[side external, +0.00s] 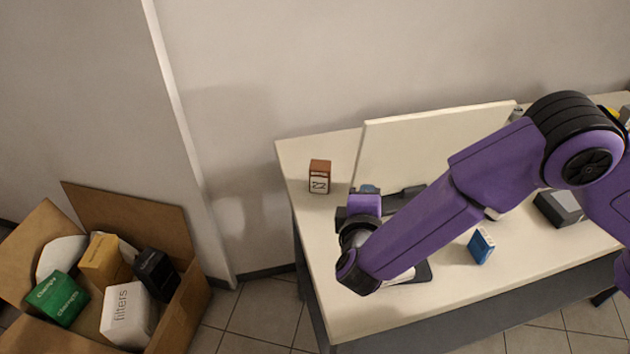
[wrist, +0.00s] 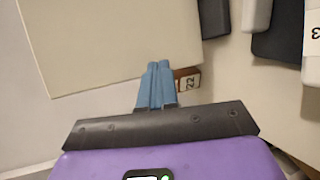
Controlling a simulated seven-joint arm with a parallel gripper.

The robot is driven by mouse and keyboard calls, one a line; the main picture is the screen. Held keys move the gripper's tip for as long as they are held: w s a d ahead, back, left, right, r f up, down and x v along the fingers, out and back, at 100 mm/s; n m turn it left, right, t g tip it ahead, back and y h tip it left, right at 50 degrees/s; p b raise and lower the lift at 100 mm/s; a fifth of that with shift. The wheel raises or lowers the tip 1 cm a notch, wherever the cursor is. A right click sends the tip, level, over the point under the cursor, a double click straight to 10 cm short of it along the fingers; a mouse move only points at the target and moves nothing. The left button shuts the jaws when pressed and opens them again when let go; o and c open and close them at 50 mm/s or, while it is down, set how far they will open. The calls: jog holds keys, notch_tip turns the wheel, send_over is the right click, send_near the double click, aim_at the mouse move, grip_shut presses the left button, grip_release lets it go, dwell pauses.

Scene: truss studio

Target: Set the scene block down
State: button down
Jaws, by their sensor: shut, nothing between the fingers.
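A small block (side external: 319,178) with a brown top and a pale face marked "22" stands upright near the back left of the table; I take it for the scene block. In the wrist view the numbered block (wrist: 189,80) shows just right of my fingertips, partly hidden behind them. My gripper (wrist: 159,66) has blue fingers pressed together, shut and empty. In the side view my gripper (side external: 369,189) is right of the block and apart from it, mostly hidden by my wrist. Whether the fingers touch the block in the wrist view cannot be told.
A cream panel (side external: 430,145) stands on the table (side external: 335,290) behind my arm. A blue box (side external: 481,245) and a dark grey box (side external: 560,207) sit to the right. A dark flat item lies partly under my wrist. A cardboard carton (side external: 185,310) with several packages is on the floor, left.

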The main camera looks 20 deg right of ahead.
jog(key=a+f+t+y, duration=0.1)
jog(key=a+f, duration=0.1)
jog(key=a, duration=0.1)
jog(key=a+f+n+t+y, duration=0.1)
jog(key=a+f+t, duration=0.1)
jog(key=a, duration=0.2)
jog(key=a+f+n+t+y, duration=0.1)
jog(key=a+f, duration=0.1)
jog(key=a, duration=0.2)
jog(key=shift+s+t+y, duration=0.1)
jog(key=shift+t+y, duration=0.2)
jog(key=shift+y, duration=0.1)
send_near(323, 171)
jog(key=w+a, duration=0.4)
jog(key=w, duration=0.1)
jog(key=shift+w+a+f, duration=0.1)
jog(key=shift+w+d, duration=0.6)
jog(key=shift+d, duration=0.35)
jog(key=shift+w+d, duration=0.4)
jog(key=shift+d, duration=0.15)
jog(key=shift+w+d, duration=0.95)
jog(key=shift+d, duration=0.25)
